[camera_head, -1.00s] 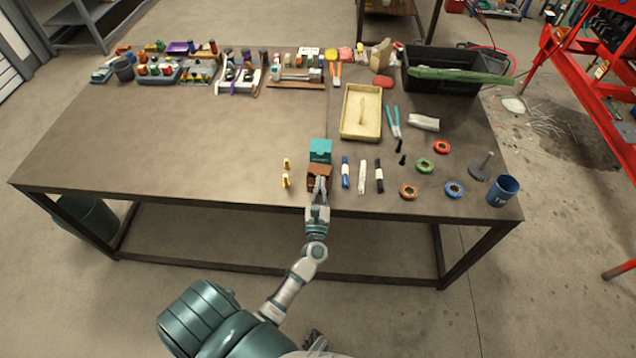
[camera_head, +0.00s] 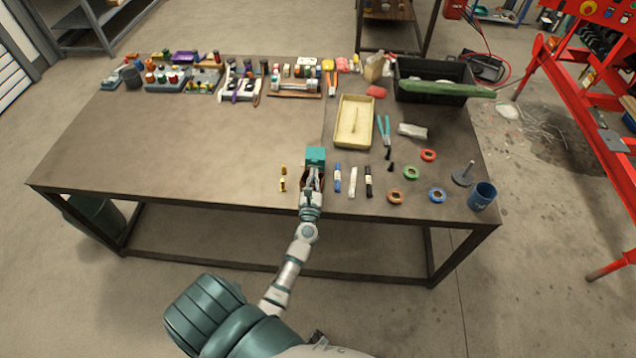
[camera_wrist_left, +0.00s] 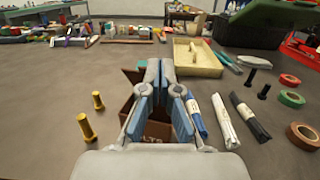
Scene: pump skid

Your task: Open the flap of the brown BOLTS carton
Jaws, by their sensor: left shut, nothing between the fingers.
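The brown BOLTS carton (camera_head: 302,185) stands near the front edge of the table, mostly covered by my left gripper. My left gripper (camera_head: 312,172) is shut and empty, with its fingers over the carton. In the left wrist view, brown cardboard (camera_wrist_left: 128,92) shows left of the fingers (camera_wrist_left: 160,68), and a dark inside shows between them. The carton's top looks at least partly open there, but the fingers hide much of the flap. My right gripper does not clearly show.
Brass bolts (camera_head: 283,178) stand left of the carton. Tape rolls (camera_head: 411,172) and a blue cup (camera_head: 482,197) are farther right. A cream tray (camera_head: 354,121) lies behind. The table's left middle is clear.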

